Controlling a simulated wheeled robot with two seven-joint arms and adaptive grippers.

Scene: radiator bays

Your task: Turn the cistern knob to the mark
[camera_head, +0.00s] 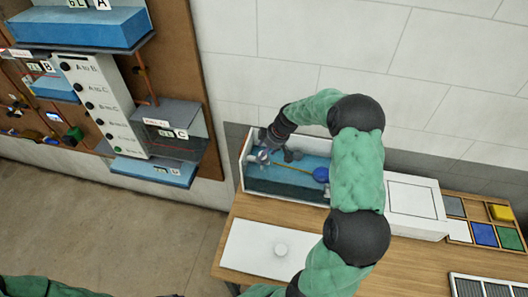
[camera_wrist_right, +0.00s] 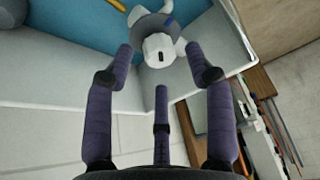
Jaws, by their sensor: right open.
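The cistern (camera_head: 242,178) is an open white tank holding blue water on the wooden table. A yellow rod (camera_head: 292,166) runs through it to a blue float ball (camera_head: 321,174). The white knob (camera_wrist_right: 158,48) shows in the right wrist view, with a short dark mark on its face and a grey ring behind it. In the head view it sits at the tank's left end, partly hidden. My right gripper (camera_head: 265,147) reaches over the tank. Its purple fingers (camera_wrist_right: 163,70) are open and spread short of the knob, with a gap between. My left gripper is out of view.
A white panel with a round handle (camera_head: 250,245) lies on the table before the tank. A white box (camera_head: 415,205) and a tray of coloured tiles (camera_head: 483,234) stand at right. A wall board (camera_head: 180,65) with blue tanks hangs at left.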

